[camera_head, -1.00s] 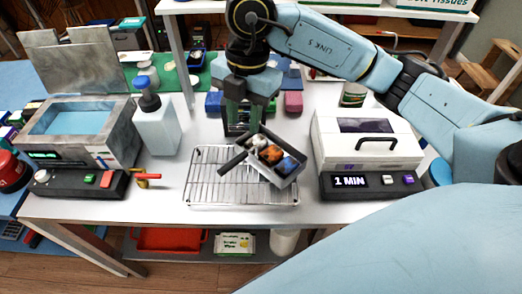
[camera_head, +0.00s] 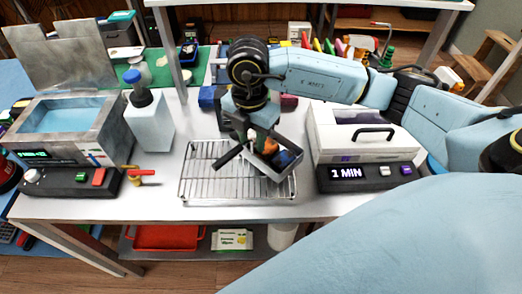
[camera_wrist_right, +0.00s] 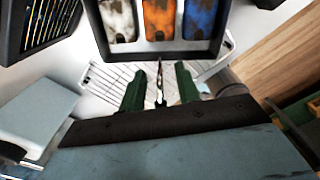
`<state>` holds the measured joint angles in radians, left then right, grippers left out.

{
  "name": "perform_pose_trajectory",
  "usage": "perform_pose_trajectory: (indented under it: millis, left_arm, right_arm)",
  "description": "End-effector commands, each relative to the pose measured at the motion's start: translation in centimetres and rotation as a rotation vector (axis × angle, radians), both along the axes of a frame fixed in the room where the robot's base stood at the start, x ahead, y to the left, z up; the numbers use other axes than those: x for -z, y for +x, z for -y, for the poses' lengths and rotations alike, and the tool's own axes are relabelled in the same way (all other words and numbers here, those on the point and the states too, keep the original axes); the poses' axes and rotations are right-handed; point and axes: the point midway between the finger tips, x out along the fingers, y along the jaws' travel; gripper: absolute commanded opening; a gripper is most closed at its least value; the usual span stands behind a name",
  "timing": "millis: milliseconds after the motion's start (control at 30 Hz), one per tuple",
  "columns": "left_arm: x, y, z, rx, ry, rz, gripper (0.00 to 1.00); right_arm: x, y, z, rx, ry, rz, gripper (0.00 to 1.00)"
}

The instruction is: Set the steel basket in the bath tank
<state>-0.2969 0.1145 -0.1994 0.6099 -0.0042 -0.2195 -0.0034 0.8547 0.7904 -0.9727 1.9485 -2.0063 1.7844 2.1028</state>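The steel basket (camera_head: 287,168) holds a white, an orange and a blue phone. It sits at an angle over the right part of a wire rack (camera_head: 205,180); its wall also shows in the right wrist view (camera_wrist_right: 170,48). My right gripper (camera_head: 247,138) is down at the basket's handle (camera_head: 228,157). In the right wrist view, my right gripper's green fingers (camera_wrist_right: 160,85) stand apart, with the thin handle between them and gaps visible on both sides. The bath tank (camera_head: 108,130) stands at the left, lid up, with blue liquid inside. My left gripper is not in view.
A white pump bottle (camera_head: 150,122) stands between the tank and the rack. A white machine reading "1 MIN" (camera_head: 350,150) stands to the right of the rack. A shelf post (camera_head: 172,60) rises behind.

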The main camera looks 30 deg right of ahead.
Motion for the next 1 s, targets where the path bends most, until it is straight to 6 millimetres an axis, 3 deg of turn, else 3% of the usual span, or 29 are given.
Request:
perform_pose_trajectory:
  millis: [133,367,633,1000]
  left_arm:
    - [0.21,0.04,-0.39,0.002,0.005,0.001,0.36]
    - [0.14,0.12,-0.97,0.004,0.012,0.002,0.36]
    - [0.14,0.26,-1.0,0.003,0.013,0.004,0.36]
    - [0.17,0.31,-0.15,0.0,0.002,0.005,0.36]
  right_arm:
    - [1.46,-0.05,-0.06,-0.002,0.001,0.0,0.33]
    - [1.57,-0.01,-0.08,-0.002,0.002,0.001,0.33]
    - [1.54,-0.01,-0.08,-0.002,0.002,0.001,0.0]
    - [1.48,0.03,-0.08,-0.002,0.001,0.003,0.0]
